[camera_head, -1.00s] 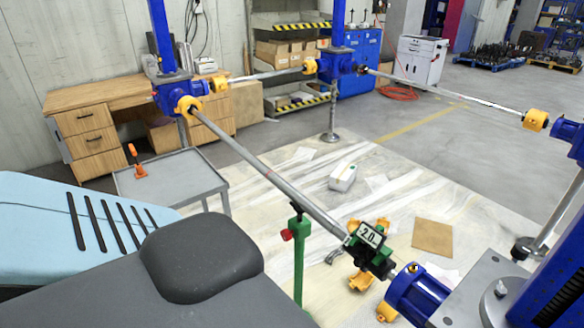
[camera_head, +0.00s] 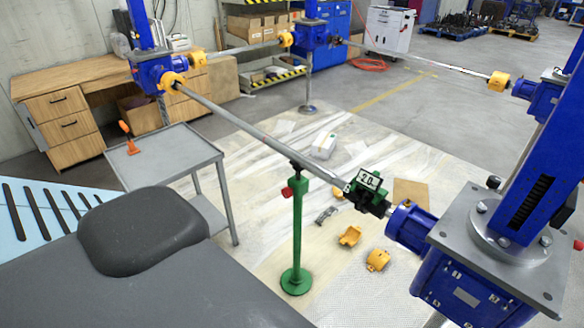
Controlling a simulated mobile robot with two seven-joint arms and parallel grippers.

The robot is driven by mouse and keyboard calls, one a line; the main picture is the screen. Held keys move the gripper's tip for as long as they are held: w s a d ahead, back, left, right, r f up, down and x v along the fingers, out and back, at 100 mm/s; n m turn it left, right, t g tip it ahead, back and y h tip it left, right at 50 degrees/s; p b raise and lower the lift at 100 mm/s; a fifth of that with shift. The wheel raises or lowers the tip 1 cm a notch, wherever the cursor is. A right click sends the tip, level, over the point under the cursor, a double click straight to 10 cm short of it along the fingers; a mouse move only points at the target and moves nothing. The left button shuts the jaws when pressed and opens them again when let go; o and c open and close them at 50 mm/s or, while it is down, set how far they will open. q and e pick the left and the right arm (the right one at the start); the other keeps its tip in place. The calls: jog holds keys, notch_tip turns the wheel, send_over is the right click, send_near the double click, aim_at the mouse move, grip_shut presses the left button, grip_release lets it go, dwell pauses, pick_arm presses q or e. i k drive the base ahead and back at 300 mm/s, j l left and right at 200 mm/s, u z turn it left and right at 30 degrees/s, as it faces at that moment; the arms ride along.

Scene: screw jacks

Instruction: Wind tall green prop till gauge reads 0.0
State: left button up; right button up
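The tall green prop (camera_head: 297,235) stands upright on a round green base on the floor, right of the grey cart. It has a red knob (camera_head: 287,192) near its top, and its head is at or just under the long grey shaft (camera_head: 245,128); I cannot tell whether they touch. The gauge (camera_head: 370,180) sits on a dark green block at the shaft's near end, beside a blue motor coupling (camera_head: 410,227). Its display seems to read 2.0. Neither of my grippers shows in the head view.
Yellow coupling halves (camera_head: 350,236) lie on the floor right of the prop. A blue screw jack (camera_head: 480,285) stands at the right. A grey side table (camera_head: 165,158) holds an orange clamp (camera_head: 130,140). A white box (camera_head: 323,146) and a brown board (camera_head: 410,193) lie on the floor.

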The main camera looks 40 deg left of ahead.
aim_at(287, 192)
jog(key=u, duration=1.25)
jog(key=l+u, duration=0.15)
jog(key=u, duration=0.2)
jog(key=l, duration=0.6)
jog(key=i, duration=0.45)
jog(key=k, duration=0.4)
jog(key=z, duration=0.5)
jog(key=i+j+z, duration=0.1)
jog(key=j+z, duration=0.55)
jog(key=z, duration=0.2)
jog(key=i+j+z, duration=0.15)
jog(key=j, duration=0.3)
jog(key=j+z, duration=0.2)
jog(key=j, duration=0.3)
